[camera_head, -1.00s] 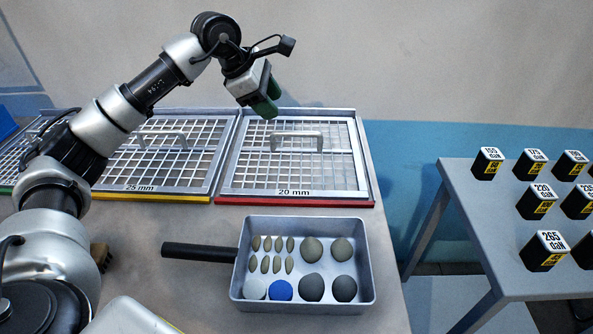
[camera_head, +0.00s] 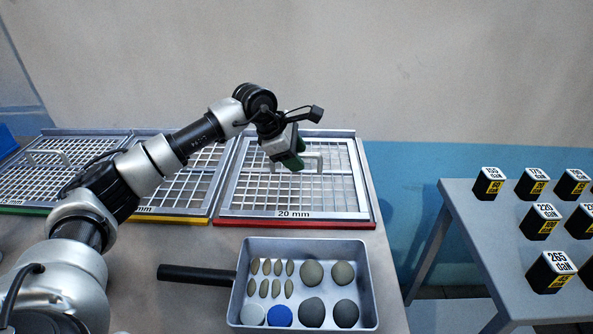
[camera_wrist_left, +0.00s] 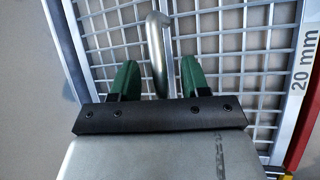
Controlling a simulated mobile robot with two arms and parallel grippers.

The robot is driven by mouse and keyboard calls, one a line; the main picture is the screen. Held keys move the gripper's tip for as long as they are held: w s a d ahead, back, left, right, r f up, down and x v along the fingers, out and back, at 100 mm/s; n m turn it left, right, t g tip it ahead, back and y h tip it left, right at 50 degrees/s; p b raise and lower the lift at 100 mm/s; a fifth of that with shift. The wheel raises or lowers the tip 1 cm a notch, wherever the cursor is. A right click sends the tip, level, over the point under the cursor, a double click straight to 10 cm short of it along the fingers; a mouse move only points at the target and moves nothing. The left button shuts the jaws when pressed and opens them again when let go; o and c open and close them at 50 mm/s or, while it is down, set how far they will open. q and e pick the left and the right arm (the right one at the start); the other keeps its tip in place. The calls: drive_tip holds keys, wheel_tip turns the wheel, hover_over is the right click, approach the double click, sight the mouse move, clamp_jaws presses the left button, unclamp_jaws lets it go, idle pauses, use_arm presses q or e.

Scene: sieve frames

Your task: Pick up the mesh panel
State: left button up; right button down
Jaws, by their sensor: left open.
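The mesh panel marked 20 mm (camera_head: 340,190) lies in a metal frame with a red front edge on the table. Its raised bar handle (camera_head: 312,156) is partly behind my left gripper (camera_head: 291,161) in the head view. In the left wrist view the handle (camera_wrist_left: 157,50) shows between the two open fingers (camera_wrist_left: 158,77), with gaps on both sides. Whether the fingers are level with the bar is hard to tell. My right gripper is not in view.
Other framed mesh panels with yellow (camera_head: 170,217) and green (camera_head: 30,209) edges lie to the left. A metal tray (camera_head: 246,258) of stones and a blue disc, with a black handle, sits in front. Black weights stand on a side table (camera_head: 475,225) at right.

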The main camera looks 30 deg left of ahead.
use_arm(q)
drive_tip(key=shift+w+d+f, duration=0.1)
drive_tip(key=shift+w+f, duration=0.05)
drive_tip(key=shift+f, duration=0.05)
clamp_jaws()
drive_tip(key=shift+r, duration=0.25)
